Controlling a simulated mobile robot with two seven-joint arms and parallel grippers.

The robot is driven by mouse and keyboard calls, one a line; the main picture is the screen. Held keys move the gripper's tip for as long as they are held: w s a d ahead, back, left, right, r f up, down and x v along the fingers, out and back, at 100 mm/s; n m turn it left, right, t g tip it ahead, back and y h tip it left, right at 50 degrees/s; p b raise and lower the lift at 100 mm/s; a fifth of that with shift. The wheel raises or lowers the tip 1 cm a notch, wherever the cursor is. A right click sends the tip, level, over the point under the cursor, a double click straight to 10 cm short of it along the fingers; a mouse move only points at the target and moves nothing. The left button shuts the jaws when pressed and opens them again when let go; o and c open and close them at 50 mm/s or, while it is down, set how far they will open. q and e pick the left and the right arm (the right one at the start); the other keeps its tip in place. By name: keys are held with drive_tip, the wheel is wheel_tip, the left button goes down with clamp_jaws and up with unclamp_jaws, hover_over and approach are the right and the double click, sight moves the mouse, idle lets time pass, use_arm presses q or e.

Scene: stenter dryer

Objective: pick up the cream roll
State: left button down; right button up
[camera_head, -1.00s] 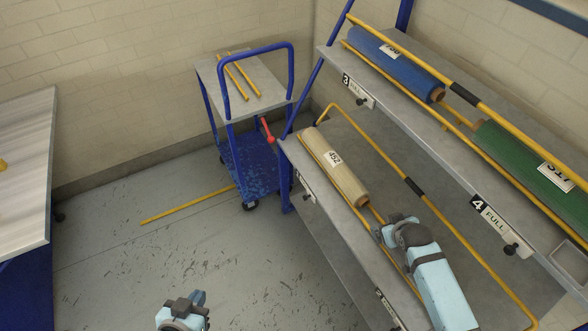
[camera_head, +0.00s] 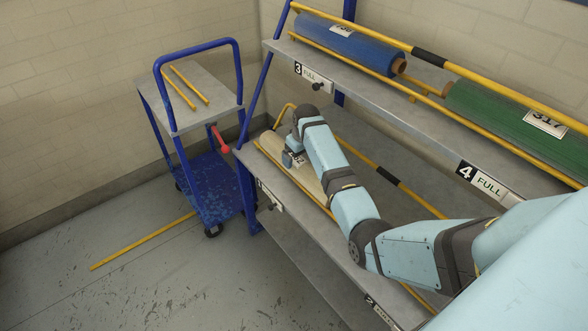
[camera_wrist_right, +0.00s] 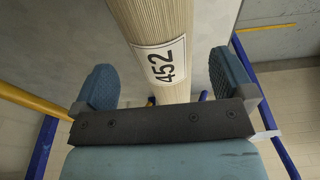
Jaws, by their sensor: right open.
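The cream roll (camera_head: 309,183) lies on the lower shelf of the rack, partly hidden by my right arm in the head view. In the right wrist view the cream roll (camera_wrist_right: 140,22) runs up the picture, with its white 452 label (camera_wrist_right: 165,62) facing the camera. My right gripper (camera_head: 293,158) is over the labelled part of the roll. In the right wrist view the right gripper (camera_wrist_right: 164,80) is open, with one finger on each side of the roll and visible gaps between. My left gripper is not in view.
The upper shelf (camera_head: 420,110) holds a blue roll (camera_head: 345,43) and a green roll (camera_head: 500,112) above my arm. Yellow rails (camera_head: 385,177) run along the lower shelf. A blue trolley (camera_head: 205,180) stands left of the rack. A yellow rod (camera_head: 140,241) lies on the floor.

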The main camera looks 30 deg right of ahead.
sight(298, 159)
drive_tip(key=f+b, duration=0.1)
drive_tip(key=f, duration=0.1)
drive_tip(key=w+f, duration=0.1)
drive_tip(key=f, duration=0.2)
drive_tip(key=shift+w+a+f+b, duration=0.1)
drive_tip(key=shift+w+f+b, duration=0.05)
drive_tip(key=shift+b, duration=0.25)
drive_tip(key=c, duration=1.1)
drive_tip(key=shift+c, duration=1)
